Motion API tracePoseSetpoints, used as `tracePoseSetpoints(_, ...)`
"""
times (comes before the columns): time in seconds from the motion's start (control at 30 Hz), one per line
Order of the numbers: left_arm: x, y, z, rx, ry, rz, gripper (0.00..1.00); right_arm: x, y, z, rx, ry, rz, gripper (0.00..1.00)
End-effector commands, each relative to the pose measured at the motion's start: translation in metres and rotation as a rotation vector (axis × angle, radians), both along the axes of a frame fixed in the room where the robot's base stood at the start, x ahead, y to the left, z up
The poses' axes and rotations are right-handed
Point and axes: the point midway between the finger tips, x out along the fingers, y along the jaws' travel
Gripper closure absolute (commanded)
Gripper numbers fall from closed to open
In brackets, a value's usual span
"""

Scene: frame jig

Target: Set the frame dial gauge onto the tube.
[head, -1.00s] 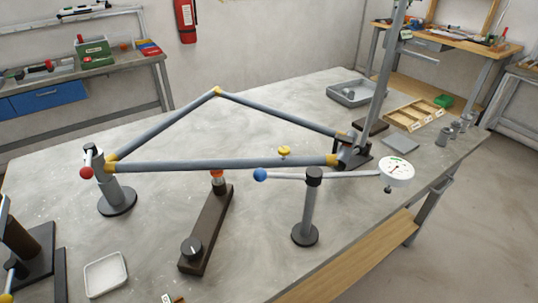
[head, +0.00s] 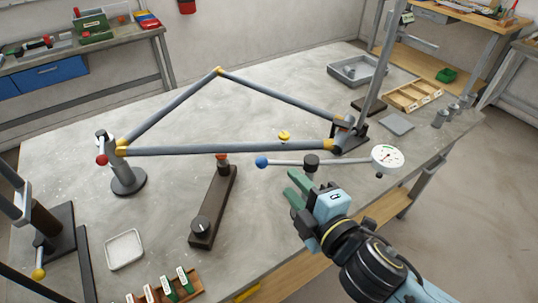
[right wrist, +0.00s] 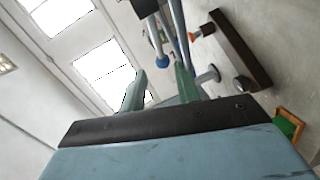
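The dial gauge (head: 387,158) has a white round face at the right end of a thin horizontal arm; a blue ball (head: 262,162) caps its left end. The arm crosses a black-capped post (head: 312,160), whose lower part is hidden behind my right gripper. The grey lower tube (head: 225,149) of the triangular frame lies behind the blue ball, apart from it in the picture. My right gripper (head: 290,181) is open and empty, its green fingers just in front of the post. In the right wrist view the blue ball (right wrist: 161,60) shows beyond the fingers. My left gripper is not in view.
A brown bar (head: 214,208) with a dark knob and orange-topped support stands below the tube. A white tray (head: 124,249) and a rack of labelled pieces (head: 165,288) are at the front left. A grey bin (head: 357,70) and wooden tray (head: 413,96) sit at the back right.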

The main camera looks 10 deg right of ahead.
Motion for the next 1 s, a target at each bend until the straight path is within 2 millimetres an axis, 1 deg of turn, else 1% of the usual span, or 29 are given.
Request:
tracePoseSetpoints(0.03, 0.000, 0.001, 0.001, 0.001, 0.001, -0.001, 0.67, 0.011, 0.003, 0.000, 0.000, -0.004, -0.002, 0.68)
tracePoseSetpoints(0.3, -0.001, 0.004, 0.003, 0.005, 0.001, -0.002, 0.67, 0.062, 0.019, -0.009, 0.001, 0.000, -0.003, 0.68)
tracePoseSetpoints(0.4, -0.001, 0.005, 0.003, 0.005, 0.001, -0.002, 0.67, 0.078, 0.025, -0.012, 0.002, 0.002, -0.002, 0.68)
tracePoseSetpoints(0.5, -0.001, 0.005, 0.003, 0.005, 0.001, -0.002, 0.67, 0.090, 0.029, -0.014, 0.002, 0.002, -0.002, 0.68)
tracePoseSetpoints(0.7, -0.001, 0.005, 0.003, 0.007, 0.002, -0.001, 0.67, 0.102, 0.032, -0.017, 0.003, 0.004, -0.002, 0.68)
tracePoseSetpoints(0.97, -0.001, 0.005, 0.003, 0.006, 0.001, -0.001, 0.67, 0.102, 0.033, -0.017, 0.003, 0.004, -0.002, 0.68)
tracePoseSetpoints(1.0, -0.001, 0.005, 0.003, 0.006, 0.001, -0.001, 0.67, 0.102, 0.033, -0.017, 0.003, 0.004, -0.002, 0.72)
